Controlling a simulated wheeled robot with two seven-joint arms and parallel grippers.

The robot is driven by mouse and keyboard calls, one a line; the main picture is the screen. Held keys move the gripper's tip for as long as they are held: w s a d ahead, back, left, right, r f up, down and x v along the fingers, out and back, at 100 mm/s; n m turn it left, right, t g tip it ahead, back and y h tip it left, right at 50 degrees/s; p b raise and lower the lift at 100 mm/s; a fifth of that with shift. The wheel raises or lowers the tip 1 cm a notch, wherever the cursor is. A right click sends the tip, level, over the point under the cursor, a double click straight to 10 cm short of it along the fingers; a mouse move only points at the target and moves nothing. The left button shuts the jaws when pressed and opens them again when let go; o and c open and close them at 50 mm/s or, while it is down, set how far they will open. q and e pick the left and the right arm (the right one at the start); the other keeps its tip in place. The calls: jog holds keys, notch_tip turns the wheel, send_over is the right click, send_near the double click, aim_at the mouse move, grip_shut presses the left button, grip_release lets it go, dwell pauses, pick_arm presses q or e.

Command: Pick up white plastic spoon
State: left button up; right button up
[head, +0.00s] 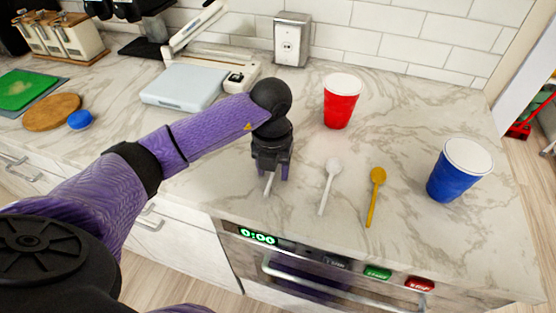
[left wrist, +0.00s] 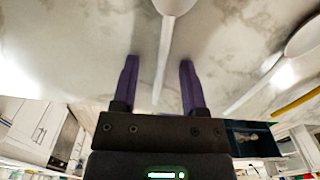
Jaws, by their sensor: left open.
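My left gripper (head: 271,176) points down over the counter, open. A pale white spoon (left wrist: 164,50) lies between its two spread fingers in the left wrist view, with a gap on each side. In the head view only the handle (head: 267,185) of this spoon shows below the gripper; its bowl is hidden. A second white spoon (head: 328,185) lies on the counter to the right of the gripper, and it also shows at the right of the left wrist view (left wrist: 275,75). My right gripper is not in view.
A mustard-yellow spoon (head: 375,196) lies right of the second white spoon. A red cup (head: 340,108) stands behind them and a blue cup (head: 455,178) at the right. A white scale-like appliance (head: 185,86) stands at the back left. The counter's front edge is close, above an oven (head: 330,268).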

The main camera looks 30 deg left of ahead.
pick_arm(q)
grip_shut()
jog(key=shift+r, duration=0.1)
